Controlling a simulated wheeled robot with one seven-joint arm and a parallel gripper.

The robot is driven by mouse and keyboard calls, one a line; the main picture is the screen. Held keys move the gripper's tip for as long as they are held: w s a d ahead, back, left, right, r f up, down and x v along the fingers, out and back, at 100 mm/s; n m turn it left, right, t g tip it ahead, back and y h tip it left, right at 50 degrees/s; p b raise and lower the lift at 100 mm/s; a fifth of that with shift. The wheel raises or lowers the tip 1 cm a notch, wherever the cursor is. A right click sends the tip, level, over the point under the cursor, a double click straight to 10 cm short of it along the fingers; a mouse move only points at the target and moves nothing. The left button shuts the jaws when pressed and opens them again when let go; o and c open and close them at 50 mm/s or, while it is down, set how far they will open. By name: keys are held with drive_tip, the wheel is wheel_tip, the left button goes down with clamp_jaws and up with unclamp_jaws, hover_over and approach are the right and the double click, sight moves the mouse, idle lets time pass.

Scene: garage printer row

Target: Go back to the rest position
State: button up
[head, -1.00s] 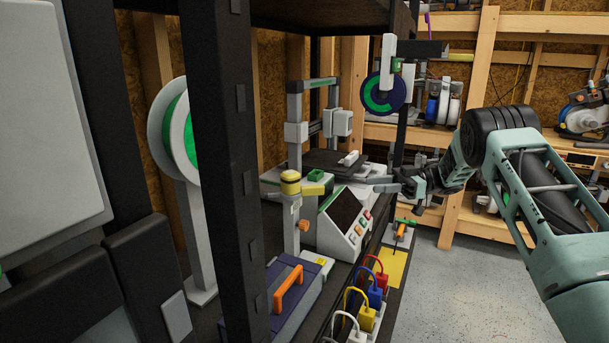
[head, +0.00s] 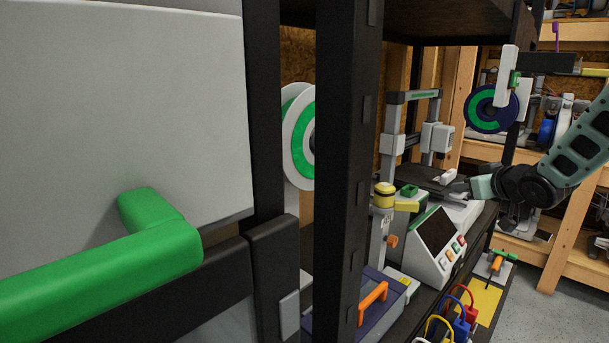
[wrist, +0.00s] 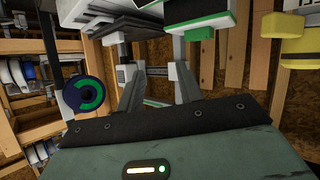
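My gripper (head: 462,188) is at the right in the head view, in front of the open-frame printer (head: 393,140). In the wrist view its two fingers (wrist: 158,75) stand apart with nothing between them, so it is open and empty. The printer's frame shows beyond the fingers. My arm comes in from the right edge of the head view.
A dark rack post (head: 345,180) stands close in front. A large green handle (head: 90,270) on a grey panel (head: 120,110) fills the left. The control box (head: 437,240), orange-handled case (head: 372,297) and colored padlocks (head: 462,325) sit on the bench. Floor (head: 575,317) is clear at lower right.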

drive_tip(key=s+a+f+m+g+h, duration=0.1)
drive_tip(key=s+a+f+g, duration=0.15)
drive_tip(key=s, duration=0.75)
drive_tip(key=s+a+f+m+g, duration=0.15)
drive_tip(key=s+f+g, duration=0.25)
drive_tip(key=s, duration=0.6)
drive_tip(key=s+a+f+m+g+h, duration=0.1)
drive_tip(key=s+a+f+g, duration=0.25)
drive_tip(key=s, duration=0.65)
drive_tip(key=s+a+r+n+g+p, duration=0.1)
drive_tip(key=s+a+r+n+p, duration=0.3)
drive_tip(key=a, duration=0.5)
drive_tip(key=s+a+r+n+g+y+p, duration=0.1)
drive_tip(key=s+a+r+n+p, duration=0.3)
drive_tip(key=s+a+r, duration=0.4)
drive_tip(key=shift+s+a+g+p, duration=0.45)
drive_tip(key=shift+s+g+p, duration=0.15)
drive_tip(key=shift+s, duration=0.45)
